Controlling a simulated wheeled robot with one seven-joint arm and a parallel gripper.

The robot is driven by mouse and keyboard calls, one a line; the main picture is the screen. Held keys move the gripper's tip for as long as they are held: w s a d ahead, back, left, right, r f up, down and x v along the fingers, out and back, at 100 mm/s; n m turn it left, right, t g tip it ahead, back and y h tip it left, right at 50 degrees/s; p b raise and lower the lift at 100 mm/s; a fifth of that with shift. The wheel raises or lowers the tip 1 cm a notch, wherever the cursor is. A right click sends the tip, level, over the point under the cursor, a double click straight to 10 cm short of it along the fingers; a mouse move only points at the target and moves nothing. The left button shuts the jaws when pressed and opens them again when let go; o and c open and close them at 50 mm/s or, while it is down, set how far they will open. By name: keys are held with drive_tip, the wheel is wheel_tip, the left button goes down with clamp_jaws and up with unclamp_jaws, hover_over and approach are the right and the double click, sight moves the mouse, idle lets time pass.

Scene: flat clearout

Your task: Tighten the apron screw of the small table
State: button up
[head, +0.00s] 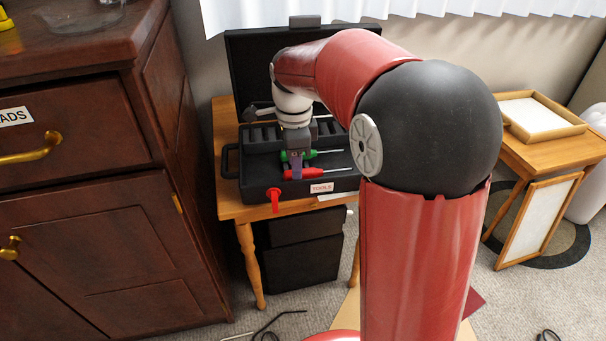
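A small wooden table (246,262) stands beside the dark cabinet and carries an open black tool case (254,182) labelled TOOLS. In the case lie a green-handled screwdriver (313,154) and a red-handled screwdriver (309,173), shafts pointing right. My gripper (296,172) points down over these handles. Its fingers are small and seen from behind, so I cannot tell whether they are open or shut, or touching a handle. Another small wooden table (548,152) stands at the right, partly behind my arm. I cannot make out an apron screw on either table.
A dark red-brown cabinet (101,225) fills the left. A black box (305,262) sits under the tool table. A framed panel (538,220) leans at the right table, which holds a shallow tray (575,128). A bent rod (280,318) lies on the carpet.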

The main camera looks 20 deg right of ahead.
wheel_tip(320, 180, down, 2)
drive_tip(key=shift+f, duration=0.15)
drive_tip(key=c, duration=0.7)
drive_tip(key=shift+c, duration=0.2)
